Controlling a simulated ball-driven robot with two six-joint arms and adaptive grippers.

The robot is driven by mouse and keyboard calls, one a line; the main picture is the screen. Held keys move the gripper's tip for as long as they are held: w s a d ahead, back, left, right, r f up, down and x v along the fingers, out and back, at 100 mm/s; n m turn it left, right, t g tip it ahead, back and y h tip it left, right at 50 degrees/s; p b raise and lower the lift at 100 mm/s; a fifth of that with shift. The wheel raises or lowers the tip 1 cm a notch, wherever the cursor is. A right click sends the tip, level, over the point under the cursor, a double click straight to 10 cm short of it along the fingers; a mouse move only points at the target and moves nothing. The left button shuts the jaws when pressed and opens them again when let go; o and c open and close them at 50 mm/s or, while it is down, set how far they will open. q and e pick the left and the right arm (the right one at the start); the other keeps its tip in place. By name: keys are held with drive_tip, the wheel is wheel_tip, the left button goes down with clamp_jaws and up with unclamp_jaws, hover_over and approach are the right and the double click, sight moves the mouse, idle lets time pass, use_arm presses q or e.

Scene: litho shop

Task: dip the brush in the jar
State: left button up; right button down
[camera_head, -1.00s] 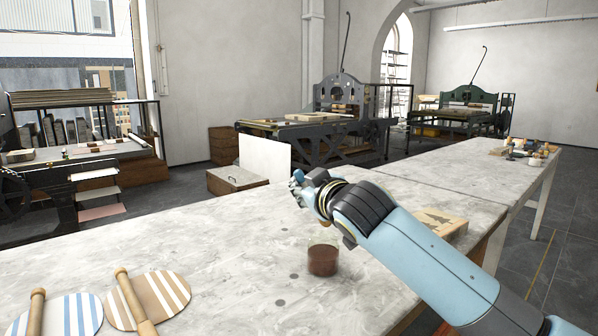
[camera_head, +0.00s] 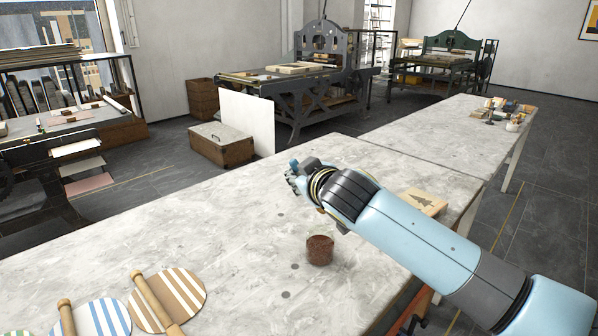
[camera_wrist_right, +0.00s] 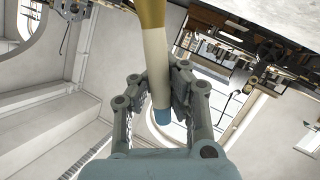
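A small jar (camera_head: 320,251) with reddish-brown contents stands upright on the pale stone table. My right gripper (camera_head: 296,178) is above the table, beyond the jar in the head view. In the right wrist view my right gripper (camera_wrist_right: 160,88) is shut on the brush (camera_wrist_right: 156,60), which has a pale handle, a gold-coloured part and a blue end. The brush's far end runs out of that picture. In the head view my wrist and forearm hide most or all of the brush. The jar is apart from the gripper. My left gripper is not in view.
Striped round paddles with wooden handles (camera_head: 169,298) lie at the table's front left. A wooden block with a tree shape (camera_head: 424,202) lies behind my right forearm. Small items (camera_head: 507,112) stand on the far table. The table's left middle is clear.

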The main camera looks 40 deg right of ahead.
wheel_tip(320, 180, down, 10)
drive_tip(key=b, duration=0.8)
drive_tip(key=shift+r, duration=0.15)
wheel_tip(320, 180, up, 9)
drive_tip(key=p, duration=0.8)
drive_tip(key=shift+p, duration=0.3)
idle(1.9)
wheel_tip(320, 180, up, 4)
drive_tip(key=p, duration=0.4)
drive_tip(key=shift+f, duration=0.2)
idle(0.4)
